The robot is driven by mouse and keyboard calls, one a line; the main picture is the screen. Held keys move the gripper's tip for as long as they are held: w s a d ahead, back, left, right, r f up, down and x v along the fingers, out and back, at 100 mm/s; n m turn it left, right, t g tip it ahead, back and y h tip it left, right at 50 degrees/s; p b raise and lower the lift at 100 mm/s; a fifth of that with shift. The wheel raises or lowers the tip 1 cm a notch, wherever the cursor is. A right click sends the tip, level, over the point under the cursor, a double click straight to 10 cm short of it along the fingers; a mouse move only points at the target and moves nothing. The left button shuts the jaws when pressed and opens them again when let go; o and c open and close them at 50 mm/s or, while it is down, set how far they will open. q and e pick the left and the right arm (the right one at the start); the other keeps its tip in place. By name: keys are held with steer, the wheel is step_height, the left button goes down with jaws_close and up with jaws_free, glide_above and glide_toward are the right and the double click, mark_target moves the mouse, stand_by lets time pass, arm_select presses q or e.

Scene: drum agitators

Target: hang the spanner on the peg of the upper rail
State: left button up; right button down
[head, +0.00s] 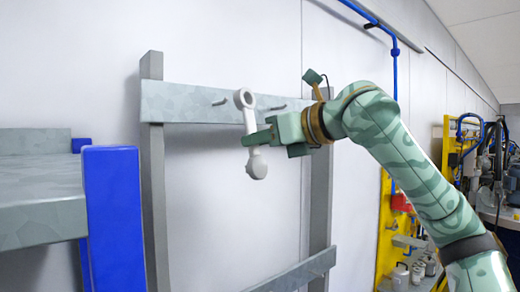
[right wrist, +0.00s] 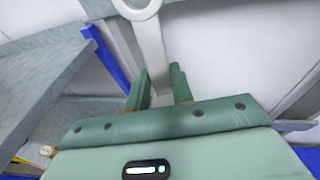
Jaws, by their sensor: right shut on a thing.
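The white spanner (head: 250,122) hangs upright in my right gripper (head: 257,138), ring end up and rounded head down. The gripper is shut on its shaft. The ring is in front of the upper rail (head: 180,104), between two short pegs: one peg (head: 220,101) to its left and another peg (head: 278,107) to its right. Neither peg visibly passes through the ring; the depth gap to the rail is unclear. In the right wrist view the spanner shaft (right wrist: 151,45) rises between the fingers (right wrist: 158,85), and its ring is cut off at the top edge. My left gripper is out of view.
Grey posts (head: 153,190) carry the rail, with a lower rail (head: 295,274) below. A blue upright panel (head: 115,215) and a grey shelf (head: 40,205) stand at the left. A yellow tool board (head: 390,235) is at the right. The wall between the posts is bare.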

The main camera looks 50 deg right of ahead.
steer(key=shift+w+y, duration=0.15)
steer(key=shift+y, duration=0.15)
steer(key=shift+a+r+n+t, duration=0.15)
steer(key=shift+a+n+t, duration=0.2)
steer(key=shift+t, duration=0.25)
steer(key=shift+d+t+y, duration=0.1)
steer(key=shift+t+y, duration=0.2)
steer(key=shift+r, duration=0.1)
steer(key=shift+w, duration=0.1)
